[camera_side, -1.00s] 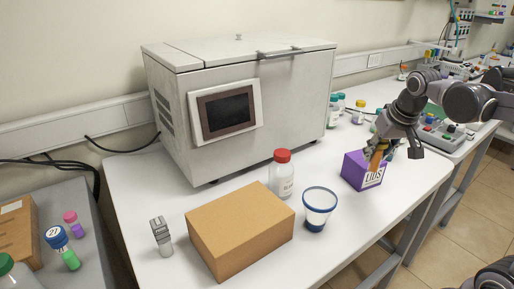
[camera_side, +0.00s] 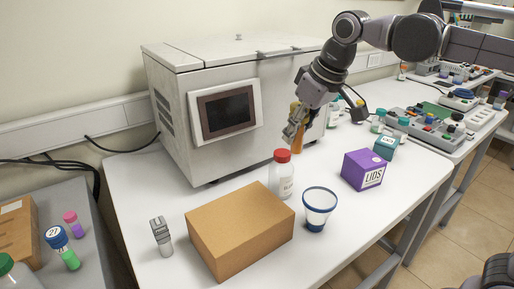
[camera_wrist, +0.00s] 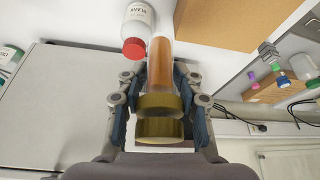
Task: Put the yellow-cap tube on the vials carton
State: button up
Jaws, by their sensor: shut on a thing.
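The yellow-cap tube (camera_side: 298,142), with amber contents, is held in my gripper (camera_side: 296,124), in the air behind the red-capped bottle. In the wrist view the tube (camera_wrist: 161,58) points away from me, and its dull yellow cap (camera_wrist: 160,130) lies between the closed fingers. A small teal carton (camera_side: 385,148) stands at the back right of the bench; its label is too small to read. It may be the vials carton, but I cannot tell. A purple carton marked LIDS (camera_side: 364,170) stands just in front of it.
A red-capped bottle (camera_side: 281,178), a blue-rimmed cup (camera_side: 318,205) and a plain brown box (camera_side: 238,230) stand at the front middle. A large grey machine (camera_side: 235,105) stands behind. Several small jars stand at the back right. The bench right of the cup is clear.

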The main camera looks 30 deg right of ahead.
jog(key=a, duration=0.4)
send_over(240, 213)
notch_tip(240, 213, down, 6)
jog(key=shift+n, duration=0.4)
jog(key=shift+w+f, duration=0.1)
jog(key=shift+f, duration=1.95)
jog(key=shift+f, duration=0.1)
jog(key=o, duration=1.2)
jog(key=v, duration=1.2)
jog(key=shift+d, duration=0.1)
jog(key=shift+w, duration=0.15)
